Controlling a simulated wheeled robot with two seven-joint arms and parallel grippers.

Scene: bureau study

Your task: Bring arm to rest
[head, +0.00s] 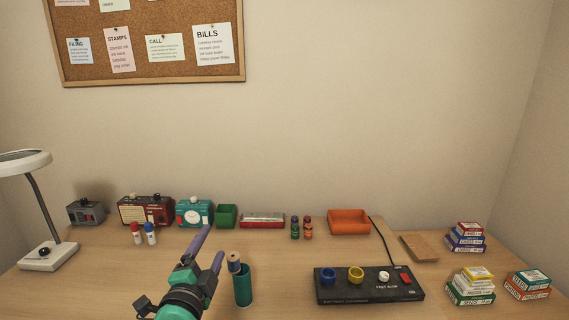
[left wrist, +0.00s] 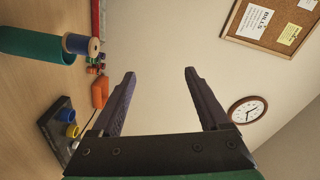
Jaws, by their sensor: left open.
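My left gripper (head: 211,248) reaches in from the bottom of the head view, over the front of the desk. Its two dark fingers are apart, with nothing between them; the left wrist view shows the same empty gap (left wrist: 160,73). Just right of it stands a teal cylinder (head: 243,290). A wooden spool with a blue band (head: 234,264) shows at the cylinder's top, close to the fingers but outside them; it also shows in the left wrist view (left wrist: 80,44). My right gripper is in neither view.
A black control box (head: 370,294) with coloured rings lies to the right. Small boxes (head: 470,285) are stacked at far right. Radios (head: 145,209), a teal clock (head: 194,212), a green bin (head: 227,215) and an orange tray (head: 349,229) line the back. A lamp (head: 48,256) stands left.

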